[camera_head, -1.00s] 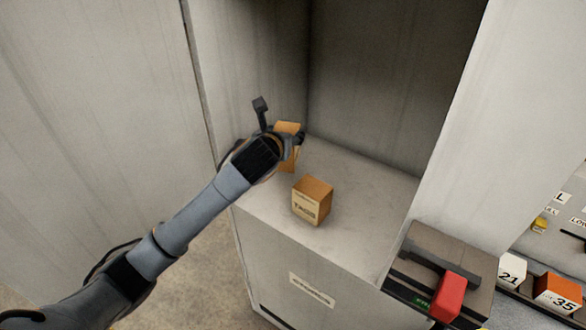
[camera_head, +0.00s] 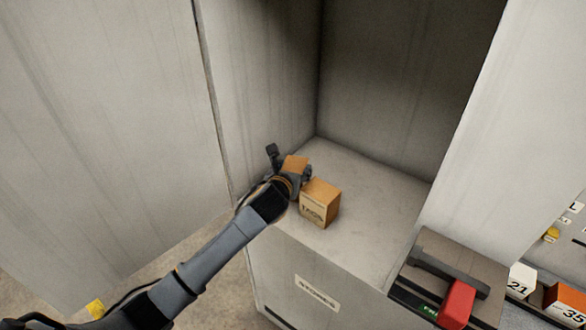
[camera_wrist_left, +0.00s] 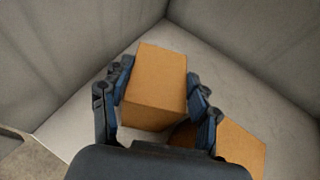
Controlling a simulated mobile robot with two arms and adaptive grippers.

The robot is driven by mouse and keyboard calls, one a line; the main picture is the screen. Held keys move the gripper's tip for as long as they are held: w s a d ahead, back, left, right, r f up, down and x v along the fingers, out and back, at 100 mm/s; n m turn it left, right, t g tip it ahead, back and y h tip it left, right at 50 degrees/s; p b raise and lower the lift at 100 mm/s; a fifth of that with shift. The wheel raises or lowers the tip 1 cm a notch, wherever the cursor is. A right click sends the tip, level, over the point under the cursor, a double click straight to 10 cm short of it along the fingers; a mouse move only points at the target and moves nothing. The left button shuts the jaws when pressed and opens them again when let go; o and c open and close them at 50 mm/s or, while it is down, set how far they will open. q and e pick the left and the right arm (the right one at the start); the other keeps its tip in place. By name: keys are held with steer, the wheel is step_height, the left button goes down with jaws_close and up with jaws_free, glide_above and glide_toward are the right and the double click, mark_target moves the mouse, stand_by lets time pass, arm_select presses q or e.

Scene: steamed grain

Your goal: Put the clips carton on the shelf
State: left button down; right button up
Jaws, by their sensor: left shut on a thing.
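My left gripper (camera_head: 293,170) is shut on a plain orange-brown carton (camera_head: 296,161), low over or on the left part of the shelf (camera_head: 365,185) of the grey cabinet. The held carton also shows in the left wrist view (camera_wrist_left: 156,85), with the fingers on its two sides. No lettering shows on it, so I cannot confirm that it is the clips carton. I cannot tell if its base touches the shelf. A second carton (camera_head: 320,204) with "TACKS"-like lettering stands close to the right of the gripper. It is partly covered by a finger in the left wrist view (camera_wrist_left: 237,145). My right gripper is not in view.
The cabinet's left wall (camera_head: 262,90) is close beside the gripper. The shelf is clear behind and to the right of the cartons. A "STORES" label (camera_head: 317,293) is on the front. A device with a red part (camera_head: 457,303) stands at the right.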

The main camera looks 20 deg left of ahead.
arm_select(q)
steer(key=c, duration=0.6)
jaws_free()
steer(key=shift+f, duration=0.1)
steer(key=shift+c, duration=0.2)
steer(key=v, duration=1.2)
steer(key=shift+a, duration=0.1)
